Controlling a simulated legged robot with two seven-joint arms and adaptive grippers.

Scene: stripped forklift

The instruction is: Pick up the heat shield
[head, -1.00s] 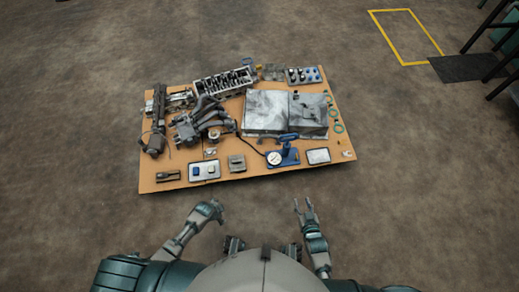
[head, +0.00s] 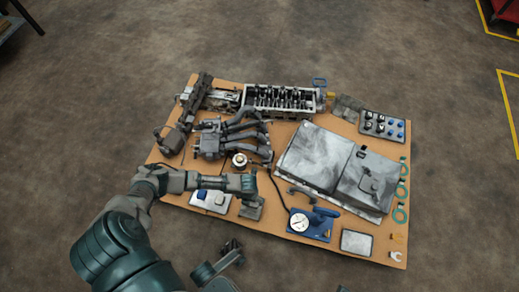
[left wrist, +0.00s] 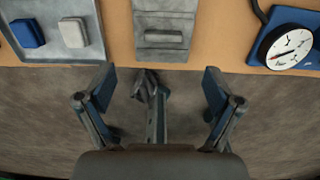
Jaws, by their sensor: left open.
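The heat shield looks to be the large crinkled silver sheet (head: 312,158) lying flat on the right half of the board. A second silver panel adjoins it on the right, and I cannot tell if they are one piece. In the head view my left arm reaches from the left across the front of the board, and its gripper (head: 250,187) is left of the sheet, apart from it.
A tan board (head: 165,160) carries several parts: an engine head (head: 282,98), a manifold (head: 225,138), a socket tray (head: 384,128) and green rings (head: 401,190). A blue gauge stand (head: 312,226), a grey block (left wrist: 165,28) and a small tray (left wrist: 55,45) line the front edge.

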